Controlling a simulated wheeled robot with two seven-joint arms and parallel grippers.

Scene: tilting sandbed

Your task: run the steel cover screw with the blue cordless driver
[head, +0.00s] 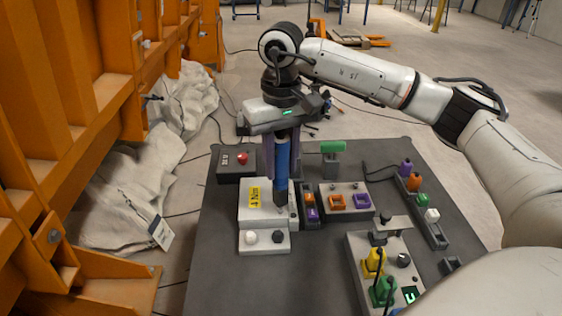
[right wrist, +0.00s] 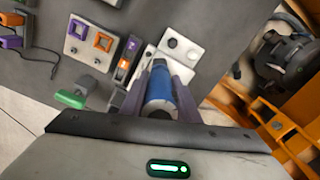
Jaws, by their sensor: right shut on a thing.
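My right gripper (head: 282,160) points down and is shut on the blue driver (head: 281,178), which stands upright between its purple fingers. In the right wrist view the driver (right wrist: 160,92) lies between both fingers. Its dark lower end is over the right part of a white block (head: 250,215) with a yellow "4 N·m" label (head: 255,195). I cannot tell whether the tip touches the block. The steel cover screw cannot be made out; the driver's end may hide it. My left gripper is not in view.
A control box with a red button (head: 242,158) is behind left. A dark rack (head: 310,217) and a grey box with orange and purple sockets (head: 345,186) stand at right. A green-handled thing (head: 332,147) is behind. Yellow and green plugs are at front right. The mat's front left is clear.

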